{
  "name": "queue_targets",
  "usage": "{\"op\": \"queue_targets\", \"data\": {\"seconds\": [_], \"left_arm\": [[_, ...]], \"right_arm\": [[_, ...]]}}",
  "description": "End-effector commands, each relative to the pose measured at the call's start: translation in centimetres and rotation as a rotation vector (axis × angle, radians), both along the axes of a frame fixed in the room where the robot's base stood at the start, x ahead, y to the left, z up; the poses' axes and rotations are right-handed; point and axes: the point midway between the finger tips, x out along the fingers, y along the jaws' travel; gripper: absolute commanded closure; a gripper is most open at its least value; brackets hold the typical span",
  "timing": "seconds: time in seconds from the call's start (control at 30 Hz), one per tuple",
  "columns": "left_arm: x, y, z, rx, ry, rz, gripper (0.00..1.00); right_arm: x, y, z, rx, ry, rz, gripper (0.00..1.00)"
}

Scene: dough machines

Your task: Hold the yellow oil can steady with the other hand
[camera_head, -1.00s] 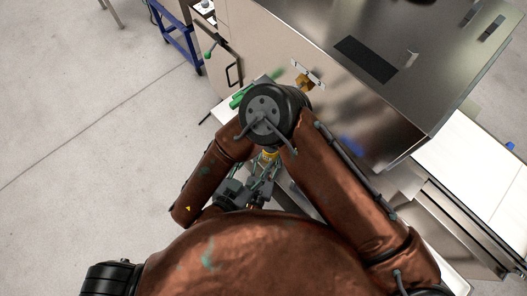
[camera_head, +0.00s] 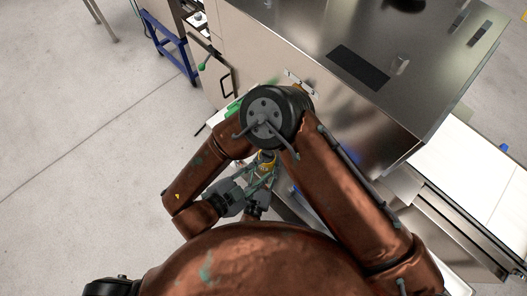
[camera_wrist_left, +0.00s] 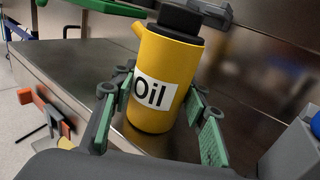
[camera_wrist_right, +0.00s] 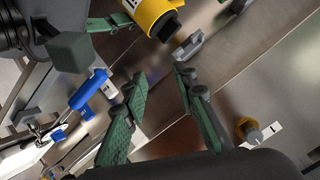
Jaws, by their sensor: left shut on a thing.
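The yellow oil can (camera_wrist_left: 157,62) has a black top and a white "Oil" label. It stands slightly tilted between the fingers of my left gripper (camera_wrist_left: 160,90), which is shut on it. Its top part shows at the upper edge of the right wrist view (camera_wrist_right: 150,14), beside a green pad of the left gripper. My right gripper (camera_wrist_right: 160,74) is open and empty; the can is beyond its fingertips, not between them. My arm hides most of the can there.
A steel machine (camera_head: 330,30) stands close at upper right, with a brass knob (camera_wrist_right: 245,129) on its side. A blue-and-white object (camera_wrist_right: 88,94) lies left in the right wrist view. A blue frame (camera_head: 166,42) stands at upper left. The floor at left is clear.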

Motion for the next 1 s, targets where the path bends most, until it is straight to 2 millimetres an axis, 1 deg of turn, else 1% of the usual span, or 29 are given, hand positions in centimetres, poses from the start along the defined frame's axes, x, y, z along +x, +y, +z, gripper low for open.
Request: {"op": "queue_targets", "data": {"seconds": [0.03,0.2,0.47,0.63,0.8,0.87,1.0], "left_arm": [[0.0,0.0,0.0,0.000,0.001,0.000,0.90],[0.0,0.0,0.0,0.000,0.001,0.000,0.90],[0.0,0.0,0.0,0.000,0.001,0.000,0.90],[0.0,0.0,0.0,0.000,0.001,0.000,0.90],[0.0,0.0,0.0,0.000,0.001,0.000,0.90],[0.0,0.0,0.0,0.000,0.001,0.000,0.90],[0.0,0.0,0.0,0.000,0.001,0.000,0.90]], "right_arm": [[0.5,-0.5,0.2,0.072,-0.051,-0.094,0.74],[1.3,-1.7,0.5,0.312,-0.246,-0.416,0.74],[2.4,-2.5,1.1,0.634,-0.608,-0.925,0.74],[3.3,-2.3,1.7,0.804,-0.886,-1.264,0.74],[4.6,-1.6,2.5,0.934,-1.193,-1.605,0.74],[5.1,-1.2,2.8,0.966,-1.308,-1.726,0.74],[6.6,-0.2,3.8,1.008,-1.596,-2.006,0.74]]}}
